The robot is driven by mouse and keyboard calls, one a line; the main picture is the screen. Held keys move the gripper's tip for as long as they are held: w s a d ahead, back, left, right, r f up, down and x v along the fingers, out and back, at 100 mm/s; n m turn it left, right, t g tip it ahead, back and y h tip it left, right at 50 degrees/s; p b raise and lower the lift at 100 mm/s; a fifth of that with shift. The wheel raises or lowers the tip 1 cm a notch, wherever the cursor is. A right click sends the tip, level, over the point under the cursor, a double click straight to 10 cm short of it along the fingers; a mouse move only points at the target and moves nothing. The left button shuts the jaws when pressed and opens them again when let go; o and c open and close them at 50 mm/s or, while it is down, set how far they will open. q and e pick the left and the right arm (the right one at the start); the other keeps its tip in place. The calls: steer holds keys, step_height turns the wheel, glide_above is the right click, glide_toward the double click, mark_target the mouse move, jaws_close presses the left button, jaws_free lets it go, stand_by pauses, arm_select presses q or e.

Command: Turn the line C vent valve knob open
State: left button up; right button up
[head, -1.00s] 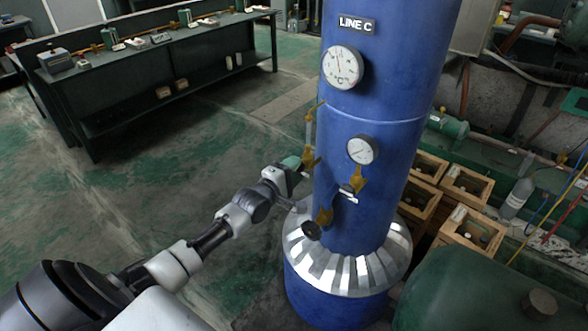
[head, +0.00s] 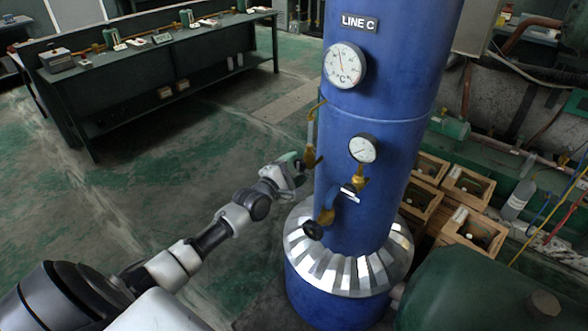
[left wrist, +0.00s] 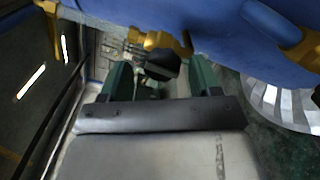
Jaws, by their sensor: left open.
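The blue LINE C column (head: 385,90) stands upright in the head view. A dark knob (left wrist: 163,66) on a brass fitting (left wrist: 152,41) shows in the left wrist view, lying between my two green fingertips with gaps to each side. In the head view my left gripper (head: 298,165) is open at the column's left side, close to a brass fitting (head: 312,158) below a thin vertical tube. The gripper partly hides that spot, and no label names the knob. A second black knob (head: 313,230) sits lower, on a blue and brass fitting.
Two dial gauges, an upper one (head: 344,65) and a lower one (head: 363,148), stick out from the column. A silver flared collar (head: 345,260) rings its base. A green tank (head: 460,295) and wooden crates (head: 425,205) stand to the right. The floor at left is clear.

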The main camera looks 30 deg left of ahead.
arm_select(q)
steer(key=s+p, duration=0.2)
steer(key=s, duration=0.5)
steer(key=shift+a+p, duration=0.2)
steer(key=shift+p, duration=0.2)
steer(key=shift+f, duration=0.15)
